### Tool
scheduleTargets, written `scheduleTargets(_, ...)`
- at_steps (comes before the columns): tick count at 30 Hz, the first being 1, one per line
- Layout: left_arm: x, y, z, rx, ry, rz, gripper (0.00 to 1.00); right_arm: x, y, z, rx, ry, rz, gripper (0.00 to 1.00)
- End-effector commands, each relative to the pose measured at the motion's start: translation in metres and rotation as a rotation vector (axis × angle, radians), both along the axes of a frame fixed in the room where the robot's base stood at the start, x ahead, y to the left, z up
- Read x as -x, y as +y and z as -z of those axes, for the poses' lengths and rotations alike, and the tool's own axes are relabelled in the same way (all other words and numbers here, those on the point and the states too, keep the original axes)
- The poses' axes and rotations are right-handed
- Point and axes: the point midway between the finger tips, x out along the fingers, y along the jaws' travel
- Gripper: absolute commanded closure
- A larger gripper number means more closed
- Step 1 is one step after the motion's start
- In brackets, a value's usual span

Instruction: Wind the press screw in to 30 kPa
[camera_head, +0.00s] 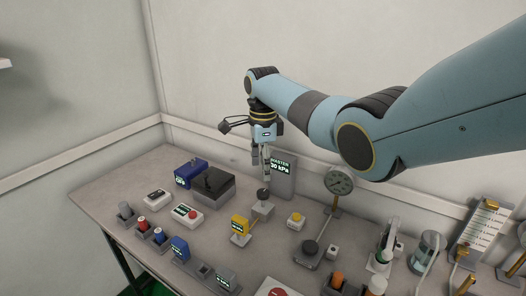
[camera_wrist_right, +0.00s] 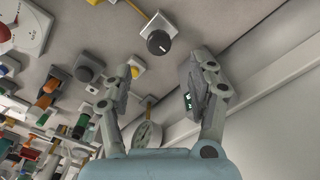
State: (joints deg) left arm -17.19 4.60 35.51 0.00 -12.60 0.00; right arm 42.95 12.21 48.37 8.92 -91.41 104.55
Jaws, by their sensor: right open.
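My right gripper (camera_head: 266,178) hangs pointing down above a dark knob (camera_head: 263,194) on a small grey block. In the right wrist view the gripper (camera_wrist_right: 162,62) has its two fingers spread and empty, with the knob (camera_wrist_right: 158,41) beyond the fingertips and not between them. This knob looks like the press screw, though no label shows. Behind it stands a grey display (camera_head: 283,172) reading "MASTER 30 kPa"; it also shows in the wrist view (camera_wrist_right: 189,90). A round dial gauge (camera_head: 339,181) stands to the right. My left gripper is not in view.
A yellow tester (camera_head: 240,226) is nearby, front left. A dark box (camera_head: 213,186) and blue unit (camera_head: 190,173) stand farther left. The left table corner is clear.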

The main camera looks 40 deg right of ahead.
Motion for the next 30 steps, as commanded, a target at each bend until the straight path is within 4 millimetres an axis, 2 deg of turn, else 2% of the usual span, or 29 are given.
scheduleTargets(3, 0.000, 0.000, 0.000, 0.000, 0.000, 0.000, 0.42, 0.000, -0.001, -0.022, 0.001, -0.002, 0.000, 0.41)
scheduleTargets(9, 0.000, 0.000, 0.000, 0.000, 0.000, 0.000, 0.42, 0.000, 0.000, -0.040, -0.001, -0.001, 0.000, 0.41)
scheduleTargets(30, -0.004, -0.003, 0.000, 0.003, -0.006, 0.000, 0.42, 0.000, 0.000, -0.042, 0.000, 0.001, 0.000, 0.41)
